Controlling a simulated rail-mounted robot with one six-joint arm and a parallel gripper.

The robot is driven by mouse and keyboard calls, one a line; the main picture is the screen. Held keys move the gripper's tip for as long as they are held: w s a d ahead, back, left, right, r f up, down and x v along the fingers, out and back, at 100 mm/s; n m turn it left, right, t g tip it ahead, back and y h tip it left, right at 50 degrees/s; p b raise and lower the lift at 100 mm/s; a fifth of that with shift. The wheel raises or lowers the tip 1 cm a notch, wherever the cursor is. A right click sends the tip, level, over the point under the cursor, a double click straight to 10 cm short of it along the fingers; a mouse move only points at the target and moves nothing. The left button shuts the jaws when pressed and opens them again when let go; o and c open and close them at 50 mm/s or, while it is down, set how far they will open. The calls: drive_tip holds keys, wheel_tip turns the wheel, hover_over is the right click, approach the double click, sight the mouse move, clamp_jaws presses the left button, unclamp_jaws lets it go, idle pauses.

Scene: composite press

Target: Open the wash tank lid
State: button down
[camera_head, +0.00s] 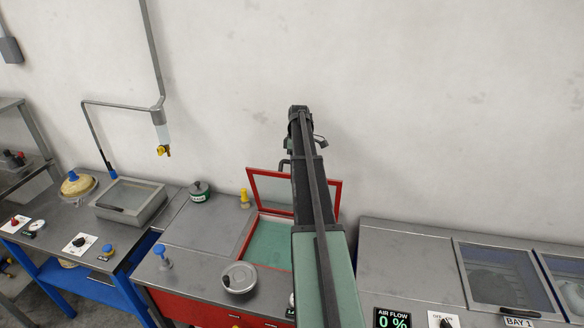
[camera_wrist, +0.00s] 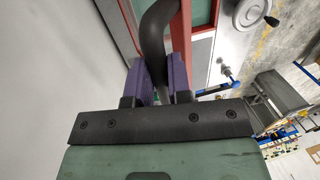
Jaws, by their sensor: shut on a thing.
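The wash tank lid (camera_head: 271,187) is a red frame with a clear pane. In the head view it stands raised, near upright, at the back of the open red-rimmed tank (camera_head: 270,243). My arm covers part of both. In the wrist view my gripper (camera_wrist: 166,80) has its purple fingers shut on the dark curved lid handle (camera_wrist: 158,35). The red lid frame (camera_wrist: 180,38) runs close beside the handle. In the head view my fingertips are hidden behind my arm.
A grey bench with glass-topped bays (camera_head: 502,275) stands right.

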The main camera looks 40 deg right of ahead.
drive_tip(key=shift+w+d, duration=0.35)
drive_tip(key=shift+d, duration=0.05)
drive_tip(key=c, duration=1.4)
unclamp_jaws()
drive_tip(key=shift+c, duration=0.2)
drive_tip(key=o, duration=0.4)
drive_tip(key=shift+w+f, duration=0.1)
drive_tip(key=r+p, duration=0.3)
drive_tip(key=d+r+p, duration=0.1)
drive_tip(key=r+p, duration=0.3)
drive_tip(key=w+d+r+p, duration=0.1)
drive_tip(key=r+p, duration=0.2)
drive_tip(key=r, duration=0.1)
drive_tip(key=shift+p, duration=0.4)
drive_tip(key=shift+f, duration=0.15)
